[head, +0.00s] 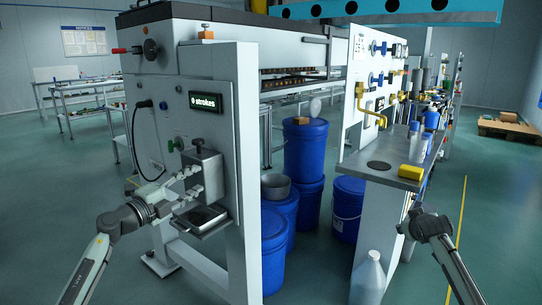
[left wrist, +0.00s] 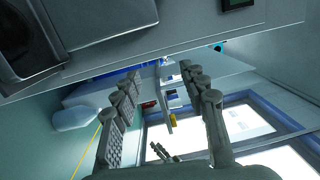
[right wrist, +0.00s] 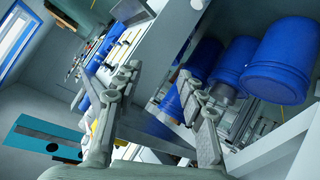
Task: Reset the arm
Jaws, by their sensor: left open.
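My left gripper (head: 194,180) is open and empty, in front of the white panel (head: 170,105), close to a grey metal box (head: 207,165) and above a small metal tray (head: 203,218). In the left wrist view its two fingers (left wrist: 160,76) stand apart with nothing between them. My right arm comes in at the lower right of the head view, beside the grey bench; its gripper is hard to make out there. In the right wrist view the right gripper (right wrist: 158,78) has its fingers spread, with nothing held between them.
A dark display (head: 206,102) reads "0 strokes". Several blue drums (head: 305,145) stand between the fixture and the grey bench (head: 385,176). A yellow block (head: 411,172) and bottles (head: 418,145) are on the bench. A large white bottle (head: 368,278) stands below. Floor is open at left.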

